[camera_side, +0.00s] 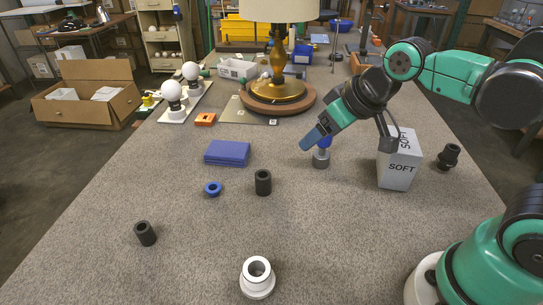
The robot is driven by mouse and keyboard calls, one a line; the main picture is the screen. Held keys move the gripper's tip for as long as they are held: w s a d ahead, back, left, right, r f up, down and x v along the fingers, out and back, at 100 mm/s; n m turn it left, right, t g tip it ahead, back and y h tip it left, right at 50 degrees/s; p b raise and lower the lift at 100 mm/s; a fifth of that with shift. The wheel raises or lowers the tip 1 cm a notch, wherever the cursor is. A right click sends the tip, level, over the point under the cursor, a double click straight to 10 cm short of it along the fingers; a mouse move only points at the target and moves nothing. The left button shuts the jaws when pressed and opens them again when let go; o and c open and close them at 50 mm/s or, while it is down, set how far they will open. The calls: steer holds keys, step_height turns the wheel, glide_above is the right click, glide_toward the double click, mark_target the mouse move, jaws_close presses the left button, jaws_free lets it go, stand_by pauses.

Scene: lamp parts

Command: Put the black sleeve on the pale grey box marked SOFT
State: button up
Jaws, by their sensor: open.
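The pale grey box (400,168) marked SOFT stands upright on the table at the right, and its top is partly hidden by my gripper. One black sleeve-like cylinder (263,183) stands upright near the middle. Another black cylinder (146,234) is at the front left. I cannot tell which of them is the task's sleeve. My gripper (350,143) is open above the table, with one fingertip beside a small blue-and-grey part (321,159) and the other overlapping the box in the picture. I see nothing held in it.
A blue block (228,153), a blue ring (212,189) and a white flanged socket (257,278) are on the table. A black fitting (449,157) stands right of the box. A lamp (278,88) and bulbs stand farther back. The front left table is mostly clear.

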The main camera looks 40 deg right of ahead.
steer(key=w+a+n+g+y, duration=0.1)
steer(key=w+a+n+y, duration=0.1)
steer(key=w+a+n, duration=0.4)
steer(key=n+g+y, duration=0.1)
steer(key=n+g, duration=0.3)
steer(key=n, duration=0.1)
glide_above(144, 230)
steer(key=s+d, duration=0.2)
step_height(144, 230, down, 9)
steer(key=shift+f, duration=0.15)
steer(key=shift+x, duration=2.8)
steer(key=shift+a, duration=0.1)
jaws_close()
